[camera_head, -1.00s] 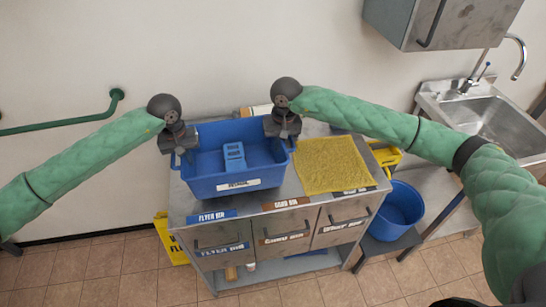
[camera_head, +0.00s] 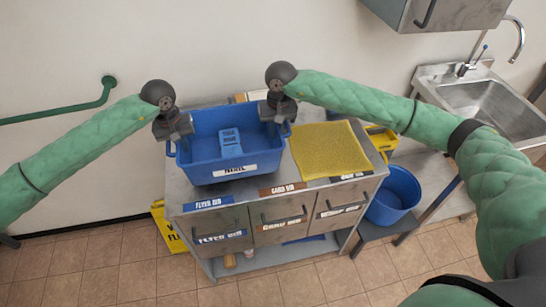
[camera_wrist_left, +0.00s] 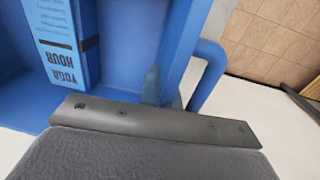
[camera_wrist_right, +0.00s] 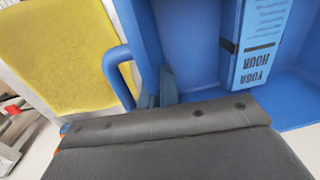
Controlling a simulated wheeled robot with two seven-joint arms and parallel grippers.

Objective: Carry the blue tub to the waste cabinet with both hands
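The blue tub (camera_head: 205,172) is over the left part of the metal counter top; whether it rests on it or hangs just above is hard to tell. A bundle of blue "YOGA HOUR" flyers (camera_head: 230,140) lies in it. My left gripper (camera_head: 176,133) is at the tub's left wall and my right gripper (camera_head: 274,116) at its right wall. In the wrist views, fingers appear shut on the wall beside the handles, left (camera_wrist_left: 208,75) and right (camera_wrist_right: 120,72). No cabinet in view is marked as waste.
The counter front has drawers labelled flyer and card bin (camera_head: 282,219). A yellow mat (camera_head: 330,150) lies right of the tub. A blue bucket (camera_head: 398,195), yellow floor sign (camera_head: 168,228), sink (camera_head: 495,102) and wall cabinet (camera_head: 440,12) surround it. The front floor is open.

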